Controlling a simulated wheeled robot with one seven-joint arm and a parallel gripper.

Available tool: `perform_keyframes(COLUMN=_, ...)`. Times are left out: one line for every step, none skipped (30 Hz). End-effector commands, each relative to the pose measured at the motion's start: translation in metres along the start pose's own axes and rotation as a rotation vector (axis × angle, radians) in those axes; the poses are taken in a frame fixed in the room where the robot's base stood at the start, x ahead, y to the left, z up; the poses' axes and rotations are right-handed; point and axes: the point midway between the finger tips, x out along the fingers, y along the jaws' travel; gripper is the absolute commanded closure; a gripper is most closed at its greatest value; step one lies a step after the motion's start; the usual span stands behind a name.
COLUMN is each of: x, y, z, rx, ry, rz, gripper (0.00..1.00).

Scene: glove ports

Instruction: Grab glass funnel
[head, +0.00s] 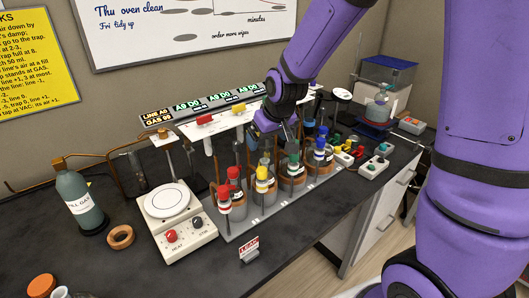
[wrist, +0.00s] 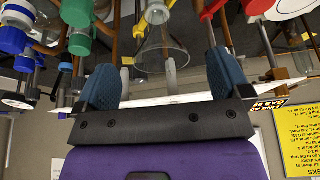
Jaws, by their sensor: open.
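The clear, cone-shaped glass in the wrist view looks like the glass funnel (wrist: 163,50). Its wide mouth faces the lower part of that picture and its narrow end runs toward a yellow fitting (wrist: 156,13). My gripper (wrist: 163,64) is open, with one blue finger on each side of the funnel in the picture. I cannot tell how far the funnel is beyond the fingertips, and nothing is held. In the head view my gripper (head: 283,135) is over the back of the bottle row, and the funnel cannot be made out clearly.
Bottles with red (head: 224,200), yellow (head: 262,180), green (head: 293,165) and blue caps stand close together in a rack. A white manifold with a lit display (head: 187,105) runs behind. A hotplate (head: 167,203) stands left.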

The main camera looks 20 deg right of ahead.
Motion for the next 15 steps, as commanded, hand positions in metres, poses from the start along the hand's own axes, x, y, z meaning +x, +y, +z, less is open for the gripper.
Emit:
perform_keyframes(x=0.002, y=0.0, z=0.0, rx=0.0, ry=-0.001, rz=0.0, gripper=0.05)
perform_keyframes(x=0.003, y=0.0, z=-0.001, rx=0.0, ry=-0.001, rz=0.0, gripper=0.05)
perform_keyframes(x=0.006, y=0.0, z=-0.001, rx=0.0, ry=-0.001, rz=0.0, gripper=0.05)
perform_keyframes(x=0.009, y=0.0, z=-0.002, rx=0.0, ry=-0.001, rz=0.0, gripper=0.05)
perform_keyframes(x=0.011, y=0.0, z=-0.003, rx=-0.001, ry=-0.001, rz=0.0, gripper=0.05)
perform_keyframes(x=0.016, y=0.0, z=-0.004, rx=-0.001, ry=-0.001, rz=0.0, gripper=0.05)
perform_keyframes(x=0.021, y=-0.001, z=-0.005, rx=-0.002, ry=-0.003, rz=-0.001, gripper=0.05)
perform_keyframes(x=0.025, y=-0.001, z=-0.006, rx=-0.002, ry=-0.002, rz=-0.001, gripper=0.05)
perform_keyframes(x=0.03, y=-0.001, z=-0.007, rx=-0.003, ry=-0.002, rz=-0.001, gripper=0.05)
perform_keyframes(x=0.034, y=-0.001, z=-0.008, rx=-0.003, ry=-0.002, rz=-0.001, gripper=0.05)
perform_keyframes(x=0.037, y=-0.001, z=-0.008, rx=-0.002, ry=-0.003, rz=-0.001, gripper=0.05)
perform_keyframes(x=0.042, y=-0.001, z=-0.008, rx=-0.002, ry=-0.003, rz=-0.001, gripper=0.05)
perform_keyframes(x=0.045, y=0.0, z=-0.008, rx=-0.002, ry=-0.002, rz=0.0, gripper=0.05)
perform_keyframes(x=0.047, y=0.0, z=-0.008, rx=-0.001, ry=-0.001, rz=0.0, gripper=0.05)
perform_keyframes(x=0.049, y=0.0, z=-0.008, rx=-0.001, ry=-0.001, rz=0.0, gripper=0.05)
